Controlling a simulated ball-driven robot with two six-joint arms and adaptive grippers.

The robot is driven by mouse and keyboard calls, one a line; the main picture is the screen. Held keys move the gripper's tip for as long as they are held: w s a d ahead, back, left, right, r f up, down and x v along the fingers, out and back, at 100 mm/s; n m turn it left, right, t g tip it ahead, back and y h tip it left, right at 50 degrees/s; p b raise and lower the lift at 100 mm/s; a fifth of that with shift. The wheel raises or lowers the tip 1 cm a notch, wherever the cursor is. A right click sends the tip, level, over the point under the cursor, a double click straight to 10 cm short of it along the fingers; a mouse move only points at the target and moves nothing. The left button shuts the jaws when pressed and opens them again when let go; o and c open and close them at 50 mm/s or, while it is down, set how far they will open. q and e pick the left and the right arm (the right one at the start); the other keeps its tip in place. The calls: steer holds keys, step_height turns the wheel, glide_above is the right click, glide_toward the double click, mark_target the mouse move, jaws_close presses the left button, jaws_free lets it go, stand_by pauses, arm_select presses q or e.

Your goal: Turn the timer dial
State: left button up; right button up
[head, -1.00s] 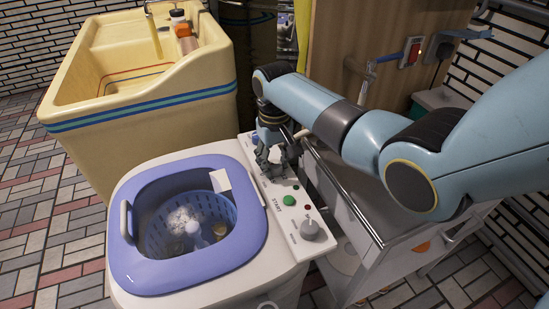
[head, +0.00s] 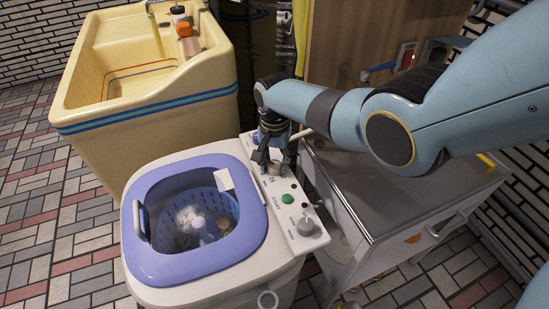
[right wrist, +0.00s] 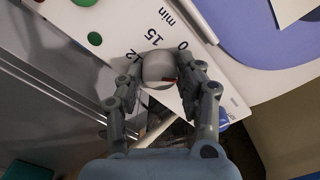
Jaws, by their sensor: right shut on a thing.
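The timer dial (right wrist: 158,66) is a round pale knob with a dark red mark, ringed by printed numbers and "min" on the washer's white control panel (head: 300,242). In the right wrist view my right gripper (right wrist: 160,76) has a finger on each side of the dial and is shut on it. In the head view my right gripper (head: 275,166) points down at the far part of the panel, and its fingers largely hide the dial. My left gripper is in neither view now.
A green start button (head: 288,198) and a grey knob (head: 307,227) lie nearer on the panel. The open washer lid rim (head: 152,262) is left, a metal-topped cabinet (head: 345,190) right, and a yellow sink (head: 150,115) behind left.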

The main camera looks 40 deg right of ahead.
mark_target(275, 163)
steer(key=shift+m, duration=0.6)
steer(key=o, duration=1.1)
steer(key=shift+o, duration=0.2)
step_height(275, 163, up, 12)
stand_by(0.3)
